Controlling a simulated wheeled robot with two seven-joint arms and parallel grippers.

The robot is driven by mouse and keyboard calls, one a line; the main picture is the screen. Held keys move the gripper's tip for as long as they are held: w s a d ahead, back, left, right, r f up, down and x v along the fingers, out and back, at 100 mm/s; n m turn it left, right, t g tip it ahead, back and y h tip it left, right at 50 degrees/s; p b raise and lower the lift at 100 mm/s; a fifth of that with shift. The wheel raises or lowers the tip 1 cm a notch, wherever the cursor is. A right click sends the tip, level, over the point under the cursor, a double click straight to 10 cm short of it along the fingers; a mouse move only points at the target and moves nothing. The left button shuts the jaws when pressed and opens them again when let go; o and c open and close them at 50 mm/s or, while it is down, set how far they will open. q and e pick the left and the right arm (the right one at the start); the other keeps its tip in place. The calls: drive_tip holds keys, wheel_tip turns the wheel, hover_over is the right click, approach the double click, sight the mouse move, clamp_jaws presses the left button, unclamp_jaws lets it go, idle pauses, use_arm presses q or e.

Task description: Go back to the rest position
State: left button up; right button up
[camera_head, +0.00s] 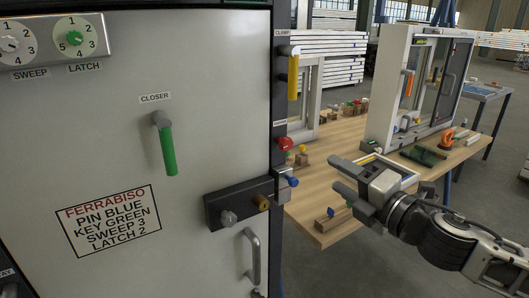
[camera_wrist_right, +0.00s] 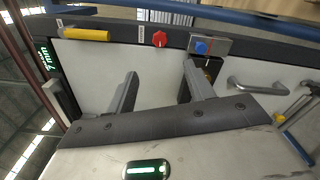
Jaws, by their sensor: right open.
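My right gripper (camera_head: 338,179) is at the right of the head view, in front of the wooden table. Its two fingers are apart and point left, with nothing between them. In the right wrist view the open jaws (camera_wrist_right: 160,70) face the door side, with a red knob (camera_wrist_right: 160,39) and a blue knob (camera_wrist_right: 201,47) beyond them. My left gripper is in neither view. The grey door (camera_head: 200,90) fills the left of the head view.
The door has a green closer lever (camera_head: 167,148), lock block (camera_head: 238,203) and handle (camera_head: 252,255). A yellow lever (camera_head: 293,77) and red knob (camera_head: 285,144) sit along its right edge. The wooden table (camera_head: 310,200) holds a window frame (camera_head: 382,90) and small parts.

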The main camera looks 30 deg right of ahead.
drive_tip(key=s+a+f+m+g+h, duration=0.1)
drive_tip(key=s+f+m+g, duration=0.35)
drive_tip(key=f, duration=0.75)
drive_tip(key=s+f+m+g+h, duration=0.1)
drive_tip(key=s+f+m+h, duration=0.1)
drive_tip(key=f+m, duration=0.75)
drive_tip(key=s+a+f+m+g+y, duration=0.1)
drive_tip(key=s+a+f+m+y, duration=0.1)
drive_tip(key=a+f, duration=0.4)
drive_tip(key=s+a+f+m+g+y, duration=0.1)
drive_tip(key=a+f+m, duration=0.3)
drive_tip(key=a, duration=0.9)
wheel_tip(320, 180, down, 3)
drive_tip(key=shift+s+a+r+y, duration=0.1)
drive_tip(key=shift+s+a+y, duration=0.3)
drive_tip(key=shift+s+y, duration=0.25)
